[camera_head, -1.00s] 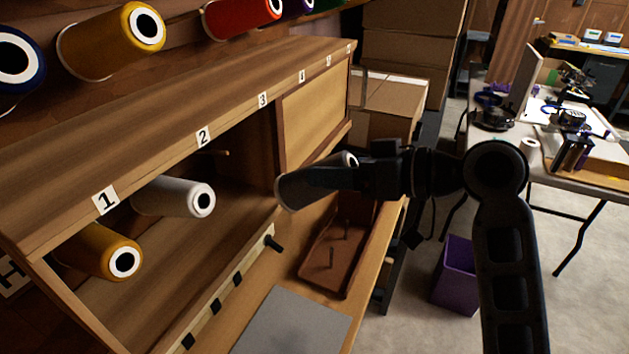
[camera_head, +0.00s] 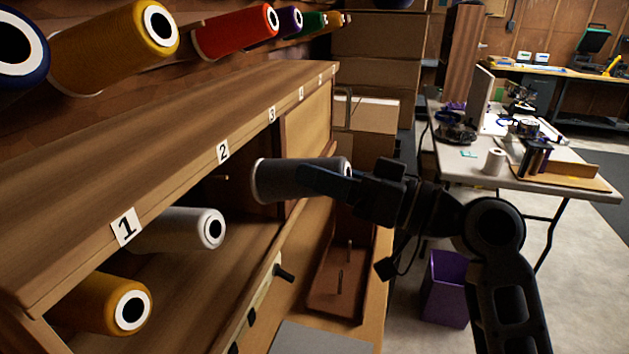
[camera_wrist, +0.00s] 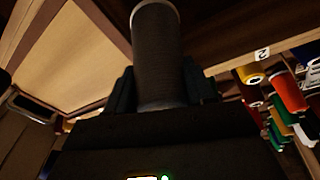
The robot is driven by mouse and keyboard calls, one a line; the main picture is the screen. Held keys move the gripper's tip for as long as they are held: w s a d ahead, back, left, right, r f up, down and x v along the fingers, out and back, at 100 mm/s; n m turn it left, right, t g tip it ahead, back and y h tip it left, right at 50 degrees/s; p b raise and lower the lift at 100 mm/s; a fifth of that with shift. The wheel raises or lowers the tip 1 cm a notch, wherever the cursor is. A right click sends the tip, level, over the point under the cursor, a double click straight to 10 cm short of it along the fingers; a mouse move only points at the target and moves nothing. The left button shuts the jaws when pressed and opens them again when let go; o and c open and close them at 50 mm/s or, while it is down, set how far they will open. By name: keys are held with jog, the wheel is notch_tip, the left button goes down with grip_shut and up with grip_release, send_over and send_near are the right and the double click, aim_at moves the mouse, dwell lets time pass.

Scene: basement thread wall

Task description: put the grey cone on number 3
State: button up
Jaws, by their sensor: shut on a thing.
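The grey cone (camera_head: 280,180) is held on its side in my gripper (camera_head: 325,182), in front of the shelf's open bay. In the wrist view the grey cone (camera_wrist: 157,55) stands between the two fingers of my gripper (camera_wrist: 163,90). The number 3 label (camera_head: 271,114) is on the shelf's top edge, up and slightly left of the cone's middle in the head view. The held cone hides much of the space below that label.
A white cone (camera_head: 180,230) and a yellow cone (camera_head: 100,303) lie in the bay near the number 1 label (camera_head: 126,227). A wooden panel (camera_head: 308,130) closes the bay right of label 3. Several coloured cones hang above. A brown tray (camera_head: 325,295) with pegs is below.

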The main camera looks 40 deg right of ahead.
jog(key=w+a+f, duration=0.2)
jog(key=w+a, duration=0.5)
jog(key=w, duration=0.3)
jog(key=shift+w+a+f, duration=0.35)
jog(key=shift+a+f, duration=0.05)
dwell(0.3)
jog(key=shift+f, duration=0.35)
dwell(0.8)
jog(key=o, duration=1.3)
